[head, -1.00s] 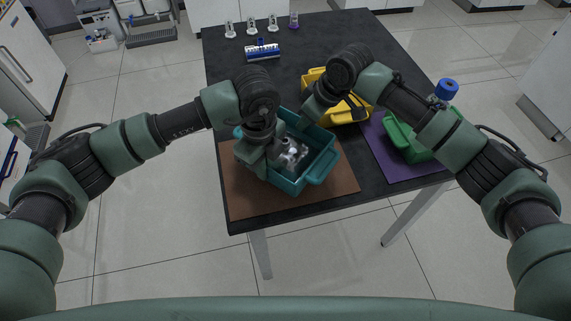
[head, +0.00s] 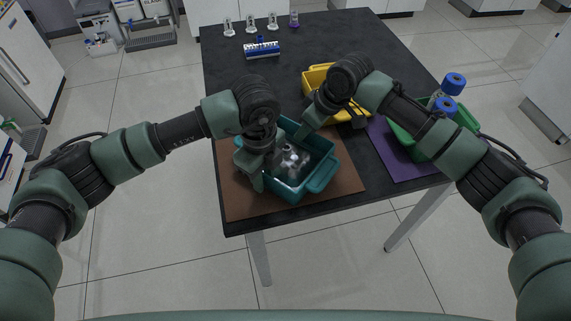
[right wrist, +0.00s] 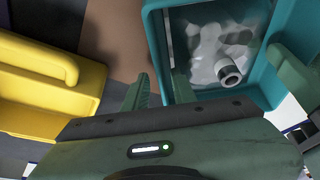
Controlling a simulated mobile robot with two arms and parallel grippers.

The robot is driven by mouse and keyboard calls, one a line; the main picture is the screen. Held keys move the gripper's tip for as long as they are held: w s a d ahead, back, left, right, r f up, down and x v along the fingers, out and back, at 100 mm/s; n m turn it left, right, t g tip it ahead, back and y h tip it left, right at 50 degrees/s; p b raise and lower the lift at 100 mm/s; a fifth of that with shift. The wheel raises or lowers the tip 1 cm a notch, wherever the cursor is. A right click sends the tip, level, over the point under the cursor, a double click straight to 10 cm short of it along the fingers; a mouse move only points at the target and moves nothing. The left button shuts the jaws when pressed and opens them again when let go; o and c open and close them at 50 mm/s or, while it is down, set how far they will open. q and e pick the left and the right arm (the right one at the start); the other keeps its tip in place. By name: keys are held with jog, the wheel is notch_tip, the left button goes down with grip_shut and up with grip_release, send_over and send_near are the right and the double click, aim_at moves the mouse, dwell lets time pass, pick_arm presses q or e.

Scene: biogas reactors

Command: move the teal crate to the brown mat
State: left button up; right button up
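The teal crate (head: 318,178) is over the brown mat (head: 240,205) in the head view, turned at an angle. I cannot tell whether its base touches the mat. My right gripper (head: 309,133) is at the far rim. In the right wrist view, the crate's wall (right wrist: 155,45) runs between the right gripper's fingers (right wrist: 161,88), and the vessel (right wrist: 215,50) shows inside.
A yellow crate (head: 318,80) stands behind the teal crate.

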pick_arm(q)
notch_tip(320, 180, up, 12)
jog(key=shift+f, duration=0.25)
pick_arm(e)
jog(key=shift+a, duration=0.1)
jog(key=shift+r, duration=0.1)
pick_arm(q)
jog(key=shift+r, duration=0.25)
pick_arm(e)
jog(key=v, duration=1.2)
